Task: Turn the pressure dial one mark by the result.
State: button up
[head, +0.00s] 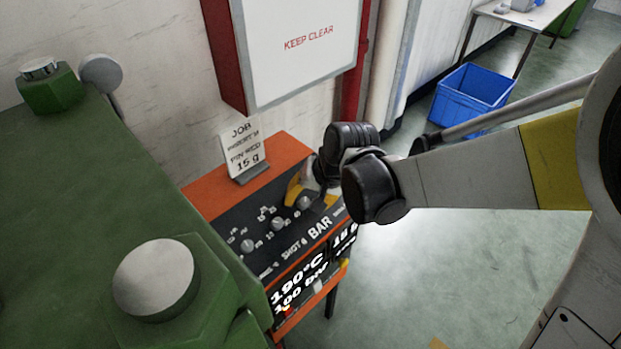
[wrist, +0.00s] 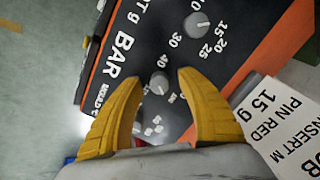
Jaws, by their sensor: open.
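The pressure dial (wrist: 159,83) is a small grey knob beside the word BAR on a dark panel. In the wrist view it lies between the two yellow fingertips of my gripper (wrist: 160,77), with a gap on both sides. Marks 30 and 40 are readable near it; its pointer setting is unclear. In the head view my gripper (head: 311,196) is over the right end of the panel, partly hidden by my wrist, and the dial (head: 303,203) shows beside a finger. A lit display (head: 300,285) reads 190°C, with a second line near 100; the rest is partly hidden.
A job card (head: 243,152) reading PIN RED, 15 g stands behind the panel. A green machine (head: 70,190) is at left, a KEEP CLEAR cabinet (head: 300,60) behind.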

jog(key=v, duration=1.1)
jog(key=shift+r, duration=0.3)
jog(key=shift+s+d, duration=0.15)
jog(key=shift+d, duration=0.1)
jog(key=s+d+t+h, duration=0.1)
jog(key=s+d, duration=0.2)
jog(key=d, duration=0.3)
jog(key=s+d+r+t+h, duration=0.1)
jog(key=s+d, duration=0.2)
jog(key=d, duration=0.4)
jog(key=s+d+t+h, duration=0.1)
jog(key=s+d+t, duration=0.1)
jog(key=d, duration=0.4)
jog(key=shift+s+d+r+h, duration=0.2)
jog(key=shift+s+h, duration=0.2)
jog(key=shift+s, duration=0.4)
